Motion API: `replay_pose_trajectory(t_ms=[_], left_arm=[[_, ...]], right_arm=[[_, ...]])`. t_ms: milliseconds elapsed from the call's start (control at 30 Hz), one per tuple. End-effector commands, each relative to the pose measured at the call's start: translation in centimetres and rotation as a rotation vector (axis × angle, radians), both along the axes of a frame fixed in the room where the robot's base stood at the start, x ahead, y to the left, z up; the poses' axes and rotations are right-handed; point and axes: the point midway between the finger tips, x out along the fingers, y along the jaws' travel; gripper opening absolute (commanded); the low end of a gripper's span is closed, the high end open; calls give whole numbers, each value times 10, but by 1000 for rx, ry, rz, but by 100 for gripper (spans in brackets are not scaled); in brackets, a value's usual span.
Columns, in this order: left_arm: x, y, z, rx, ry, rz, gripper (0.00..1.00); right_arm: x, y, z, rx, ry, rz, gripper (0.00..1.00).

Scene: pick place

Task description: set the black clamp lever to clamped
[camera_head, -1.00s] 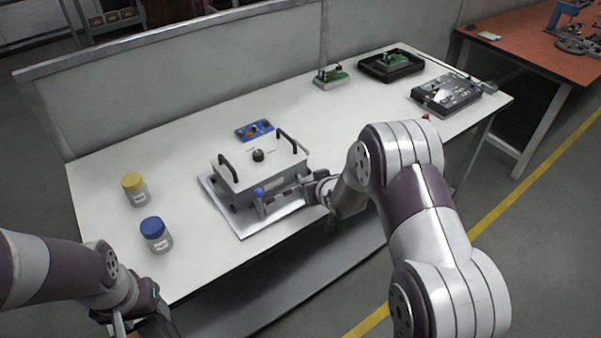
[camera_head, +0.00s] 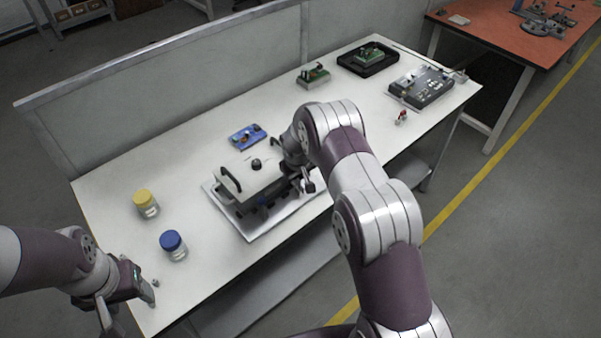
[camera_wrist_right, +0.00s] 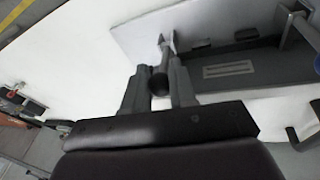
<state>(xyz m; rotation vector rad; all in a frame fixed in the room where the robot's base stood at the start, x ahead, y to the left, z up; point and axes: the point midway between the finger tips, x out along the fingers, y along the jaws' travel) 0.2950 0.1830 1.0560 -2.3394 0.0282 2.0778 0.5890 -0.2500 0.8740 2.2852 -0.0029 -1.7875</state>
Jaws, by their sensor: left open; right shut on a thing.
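The clamp fixture is a light grey box (camera_head: 258,178) with black handles and a black top knob, on a pale plate (camera_head: 250,232). In the right wrist view, the black clamp lever (camera_wrist_right: 159,84) shows as a dark ball end on a short stem that reaches to the fixture. My right gripper (camera_wrist_right: 158,88) is shut on it, one finger on each side. In the head view my right gripper (camera_head: 306,181) is at the fixture's right side, and the lever is hard to make out there. My left gripper (camera_head: 128,302) is open and empty near the table's front left.
A yellow-lidded jar (camera_head: 146,203) and a blue-lidded jar (camera_head: 173,246) stand left of the fixture. A blue panel (camera_head: 248,137) lies behind it. Green boards (camera_head: 313,76), a black tray (camera_head: 368,59) and a dark device (camera_head: 421,87) are at the far right.

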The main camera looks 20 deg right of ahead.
Motion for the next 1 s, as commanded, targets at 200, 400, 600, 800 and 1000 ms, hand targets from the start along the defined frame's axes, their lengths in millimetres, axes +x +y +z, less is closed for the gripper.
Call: replay_pose_trajectory(t_ms=[200,400,600,800,1000], left_arm=[[0,0,3,0,0,0,59],[0,0,3,0,0,0,59],[0,0,3,0,0,0,59],[0,0,3,0,0,0,59],[0,0,2,0,0,0,59]], right_arm=[[1,1,0,-10,27,1,0],[1,1,0,-11,31,0,0],[1,0,0,-11,30,1,29],[1,0,0,-11,30,1,49],[0,1,3,-11,29,1,49]])
